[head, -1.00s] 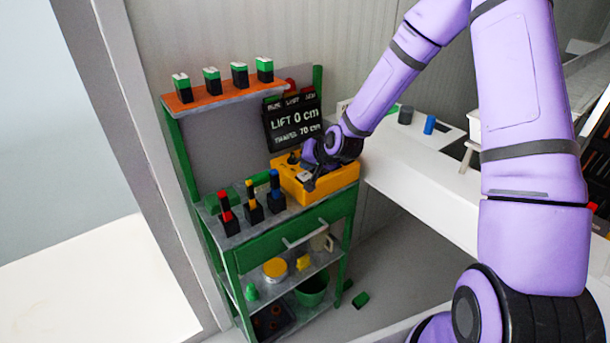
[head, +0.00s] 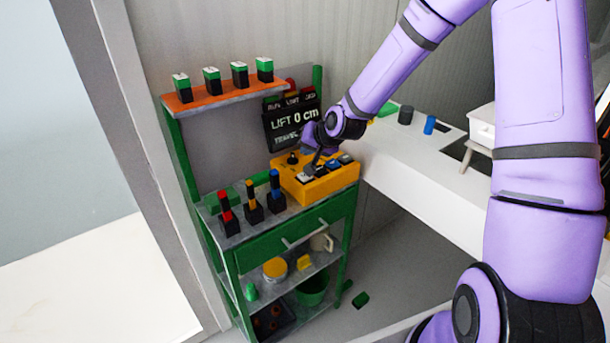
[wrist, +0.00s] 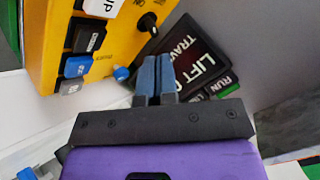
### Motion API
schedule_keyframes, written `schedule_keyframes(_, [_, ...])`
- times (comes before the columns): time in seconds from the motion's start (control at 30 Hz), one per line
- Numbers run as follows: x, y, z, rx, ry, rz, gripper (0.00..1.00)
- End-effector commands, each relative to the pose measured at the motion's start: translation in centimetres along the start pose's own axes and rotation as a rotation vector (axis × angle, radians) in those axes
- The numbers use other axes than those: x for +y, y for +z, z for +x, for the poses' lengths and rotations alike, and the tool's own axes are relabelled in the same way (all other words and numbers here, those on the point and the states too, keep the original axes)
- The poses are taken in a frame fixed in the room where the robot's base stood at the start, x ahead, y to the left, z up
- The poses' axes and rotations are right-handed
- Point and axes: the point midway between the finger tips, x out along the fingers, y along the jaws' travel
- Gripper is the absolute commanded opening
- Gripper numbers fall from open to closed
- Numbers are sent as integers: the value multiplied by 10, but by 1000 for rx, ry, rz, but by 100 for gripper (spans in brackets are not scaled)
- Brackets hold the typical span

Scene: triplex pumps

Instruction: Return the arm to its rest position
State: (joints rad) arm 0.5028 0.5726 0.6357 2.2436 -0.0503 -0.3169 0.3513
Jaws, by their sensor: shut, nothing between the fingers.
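My gripper (head: 312,167) is above the yellow control box (head: 318,186) on the green workbench in the head view. In the wrist view the fingers of my gripper (wrist: 155,72) are together with nothing between them. The yellow box (wrist: 60,35) fills the upper left there, with a black knob, a white button marked UP and darker buttons below it. The fingers look apart from the box in the wrist view. My purple arm reaches in from the right side of the head view.
A black display (head: 292,122) reading LIFT 0 cm stands behind the box. Three upright handles, red (head: 226,208), yellow (head: 252,200) and blue (head: 275,186), stand left of it. An orange shelf (head: 223,97) is above. A white counter (head: 425,180) lies right, carrying small cylinders.

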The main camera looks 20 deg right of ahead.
Motion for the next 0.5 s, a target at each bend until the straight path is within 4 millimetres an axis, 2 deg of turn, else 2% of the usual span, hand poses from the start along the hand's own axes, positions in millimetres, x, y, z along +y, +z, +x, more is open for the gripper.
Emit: schedule_keyframes(0.5, [-1, 0, -4, -4, 7, -13, 0])
